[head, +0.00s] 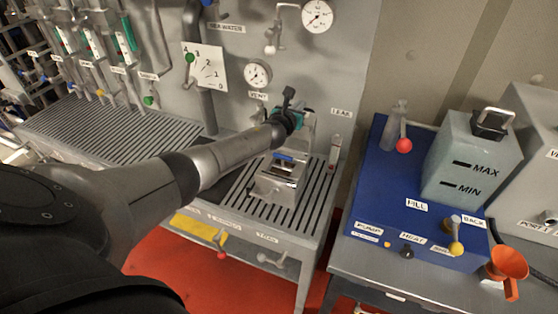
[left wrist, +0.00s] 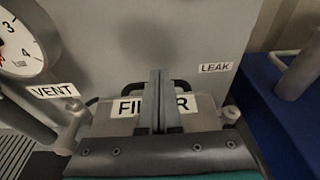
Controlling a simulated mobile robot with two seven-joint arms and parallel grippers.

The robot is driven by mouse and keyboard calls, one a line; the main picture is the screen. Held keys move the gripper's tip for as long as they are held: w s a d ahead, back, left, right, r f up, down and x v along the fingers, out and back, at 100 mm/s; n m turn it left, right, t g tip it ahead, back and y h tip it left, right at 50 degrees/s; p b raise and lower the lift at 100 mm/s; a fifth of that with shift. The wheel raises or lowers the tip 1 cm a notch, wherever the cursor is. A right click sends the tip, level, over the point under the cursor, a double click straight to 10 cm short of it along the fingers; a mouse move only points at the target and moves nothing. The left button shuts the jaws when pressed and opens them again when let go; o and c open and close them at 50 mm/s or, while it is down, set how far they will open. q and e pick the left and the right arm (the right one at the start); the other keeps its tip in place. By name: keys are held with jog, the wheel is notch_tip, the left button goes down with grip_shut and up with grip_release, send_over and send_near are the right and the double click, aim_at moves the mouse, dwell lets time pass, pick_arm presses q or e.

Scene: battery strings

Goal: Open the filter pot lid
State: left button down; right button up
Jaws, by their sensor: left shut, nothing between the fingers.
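The filter pot (head: 276,188) is a pale metal box on the slatted bench top, below my left forearm's end in the head view. In the left wrist view a grey plate with a FILTER label (left wrist: 126,107) faces the camera, with a black handle (left wrist: 184,87) at its upper part. My left gripper (left wrist: 158,72) is shut and empty, its two grey fingers together in front of the label and handle. I cannot tell whether they touch the handle. The gripper (head: 289,95) hides part of the area behind the pot in the head view. My right gripper is out of view.
A pressure gauge (head: 257,72) and a VENT label (head: 258,96) are on the wall behind. A LEAK label (head: 341,112) and a small upright tube (head: 334,152) stand to the right. A blue-topped bench (head: 374,188) with a tank (head: 470,160) is further right, across a gap.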

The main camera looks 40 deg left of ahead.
pick_arm(q)
jog(key=shift+w+f, duration=0.15)
jog(key=shift+f, duration=0.1)
dwell(0.5)
